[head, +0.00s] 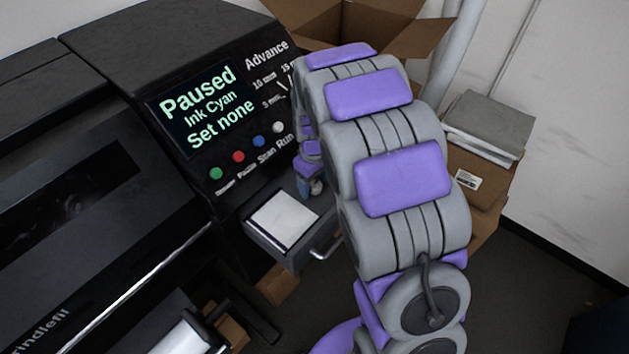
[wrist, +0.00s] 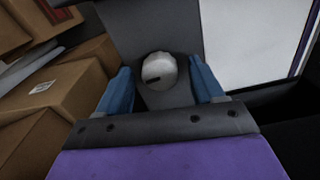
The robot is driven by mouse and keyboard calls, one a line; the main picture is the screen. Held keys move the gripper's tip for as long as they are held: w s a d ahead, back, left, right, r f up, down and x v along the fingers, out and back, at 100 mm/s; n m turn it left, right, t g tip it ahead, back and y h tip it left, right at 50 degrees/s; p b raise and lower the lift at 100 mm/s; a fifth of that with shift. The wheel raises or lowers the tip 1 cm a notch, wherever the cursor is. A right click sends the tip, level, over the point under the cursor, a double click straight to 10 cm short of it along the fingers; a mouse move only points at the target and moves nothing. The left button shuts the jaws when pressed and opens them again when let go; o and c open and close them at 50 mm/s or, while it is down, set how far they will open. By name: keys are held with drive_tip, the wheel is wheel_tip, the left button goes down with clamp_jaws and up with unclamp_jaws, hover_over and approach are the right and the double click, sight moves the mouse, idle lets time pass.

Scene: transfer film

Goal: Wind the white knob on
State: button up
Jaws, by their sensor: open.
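My gripper (wrist: 161,78) is open, with one blue finger on each side of the knob and a visible gap to each. In the head view my gripper (head: 309,187) is small beside the machine, below the button row, partly hidden by my arm. A small pale round part between its fingers there looks like the knob (head: 317,187).
The black machine's screen (head: 200,110) reads "Paused, Ink Cyan, Set none". Coloured buttons (head: 238,157) lie below it. A grey drawer (head: 285,250) with a white top and a metal handle (head: 326,246) juts out. Cardboard boxes (head: 468,185) stand at right; they also fill the wrist view's left (wrist: 55,90).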

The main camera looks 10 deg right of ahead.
drive_tip(key=c, duration=1.1)
drive_tip(key=shift+o, duration=0.2)
drive_tip(key=shift+m, duration=0.4)
drive_tip(key=shift+r+m+p, duration=0.1)
drive_tip(key=shift+m+p, duration=0.65)
drive_tip(key=shift+m, duration=0.15)
drive_tip(key=shift+m+p, duration=0.65)
drive_tip(key=shift+m, duration=0.95)
